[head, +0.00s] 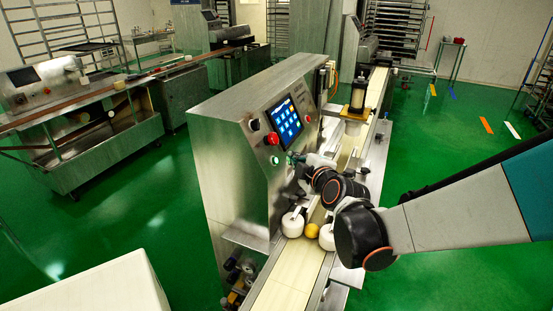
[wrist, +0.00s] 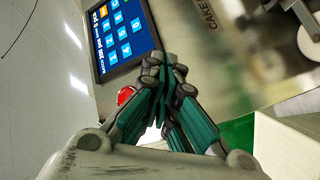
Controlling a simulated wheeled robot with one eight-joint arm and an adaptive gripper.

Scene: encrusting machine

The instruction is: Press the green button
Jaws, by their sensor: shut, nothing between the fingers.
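The green button (head: 275,160) is a small round button on the steel front panel of the encrusting machine (head: 225,110), below a red button (head: 272,138). My gripper (head: 291,157) is just right of the green button in the head view, at about the same height. I cannot tell whether it touches the panel. In the wrist view my gripper (wrist: 165,62) has its teal and grey fingers shut together and empty, pointing at the panel beside the touchscreen (wrist: 122,35). The red button (wrist: 125,96) shows left of the fingers. The green button does not show in the wrist view.
A conveyor belt (head: 285,290) runs beside the machine below my arm. White rollers (head: 293,224) and a yellow ball (head: 312,231) sit over it. A white block (head: 95,290) is at the front left. Green floor is open left of the machine.

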